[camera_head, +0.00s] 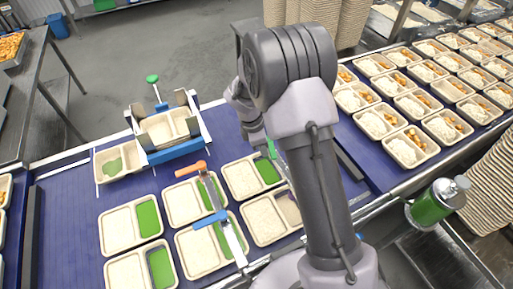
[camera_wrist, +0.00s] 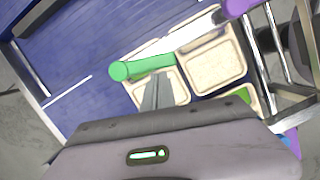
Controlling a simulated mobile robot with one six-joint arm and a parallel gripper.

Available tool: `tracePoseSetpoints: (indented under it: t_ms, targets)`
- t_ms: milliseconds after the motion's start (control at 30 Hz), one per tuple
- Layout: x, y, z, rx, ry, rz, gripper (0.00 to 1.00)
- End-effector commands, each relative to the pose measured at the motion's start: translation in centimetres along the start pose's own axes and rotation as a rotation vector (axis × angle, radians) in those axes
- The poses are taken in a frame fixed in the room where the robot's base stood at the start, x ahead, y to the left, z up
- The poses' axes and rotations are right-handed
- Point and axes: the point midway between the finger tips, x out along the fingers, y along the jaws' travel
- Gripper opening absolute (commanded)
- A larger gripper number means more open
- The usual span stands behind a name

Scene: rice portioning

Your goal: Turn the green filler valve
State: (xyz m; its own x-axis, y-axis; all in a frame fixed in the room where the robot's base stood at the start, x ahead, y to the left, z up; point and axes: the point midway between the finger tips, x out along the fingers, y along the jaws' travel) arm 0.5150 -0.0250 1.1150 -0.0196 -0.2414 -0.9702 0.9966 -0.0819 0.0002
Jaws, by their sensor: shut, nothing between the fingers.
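The green filler valve (camera_wrist: 142,67) is a green bar handle in the wrist view, on the end of a pale metal bar (camera_wrist: 190,35) with a purple part at its far end. In the head view only a bit of the green valve (camera_head: 271,149) shows beside my arm. My gripper (camera_wrist: 157,88) is shut and empty, its fingers pointing at the handle's underside in the picture. I cannot tell whether they touch it. A tray (camera_wrist: 133,92) with pale rice lies below the fingers. In the head view my arm hides the fingers.
An orange handle (camera_head: 190,169) on a similar metal bar with a blue part (camera_head: 210,219) stands left of my arm. Several trays lie on the blue belt (camera_head: 60,215). A tray holder (camera_head: 173,152) with a green knob (camera_head: 152,78) stands behind. Stacked trays (camera_head: 335,25) stand at the back.

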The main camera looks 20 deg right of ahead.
Motion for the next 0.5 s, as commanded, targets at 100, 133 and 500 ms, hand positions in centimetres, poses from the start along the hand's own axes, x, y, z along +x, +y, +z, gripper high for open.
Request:
tracePoseSetpoints:
  t_ms: [100, 133, 500]
  targets:
    - [0.0, 0.0, 0.1, 0.0, 0.0, 0.0, 0.0]
    - [0.0, 0.0, 0.1, 0.0, 0.0, 0.0, 0.0]
    - [0.2, -0.7, 2.0, -0.202, 0.0, 0.05, 0.0]
